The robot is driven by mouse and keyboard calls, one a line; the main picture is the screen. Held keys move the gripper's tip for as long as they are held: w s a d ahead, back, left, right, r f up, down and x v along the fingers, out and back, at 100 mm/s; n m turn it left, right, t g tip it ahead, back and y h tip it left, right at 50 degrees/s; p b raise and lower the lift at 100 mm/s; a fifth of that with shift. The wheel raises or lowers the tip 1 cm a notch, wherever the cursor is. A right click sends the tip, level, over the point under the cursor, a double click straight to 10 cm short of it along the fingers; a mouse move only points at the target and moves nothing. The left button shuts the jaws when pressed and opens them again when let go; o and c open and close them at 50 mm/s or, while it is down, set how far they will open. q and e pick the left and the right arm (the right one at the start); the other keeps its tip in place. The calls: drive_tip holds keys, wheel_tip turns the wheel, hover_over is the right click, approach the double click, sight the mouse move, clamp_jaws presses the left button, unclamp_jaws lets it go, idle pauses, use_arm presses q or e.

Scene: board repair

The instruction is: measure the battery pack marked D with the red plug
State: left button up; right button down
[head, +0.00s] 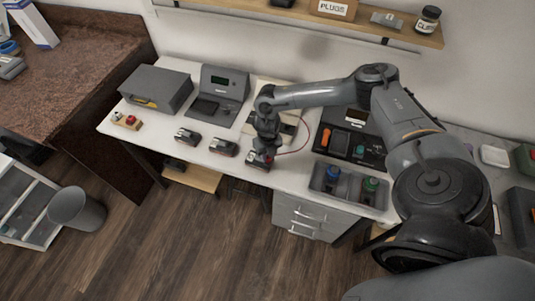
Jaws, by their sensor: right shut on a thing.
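Three dark battery packs stand in a row along the front of the white bench: a left one (187,137), a middle one (222,148) and a right one (256,162). Their letters are too small to read, so I cannot tell which is D. My right gripper (266,151) points down over the right pack and is shut on the red plug (269,157). The plug is at the top of that pack; I cannot tell whether it is seated. A thin red cable runs from it to the right. My left gripper is out of view.
A small block with red and white tops (127,121) sits at far left. A grey tray (346,190) with blue and green items lies right.

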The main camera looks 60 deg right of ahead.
drive_tip(key=c, duration=0.6)
unclamp_jaws()
idle(0.3)
drive_tip(key=shift+r+p, duration=0.3)
drive_tip(key=shift+p, duration=0.05)
drive_tip(key=shift+r+p, duration=1.15)
drive_tip(key=shift+r, duration=0.1)
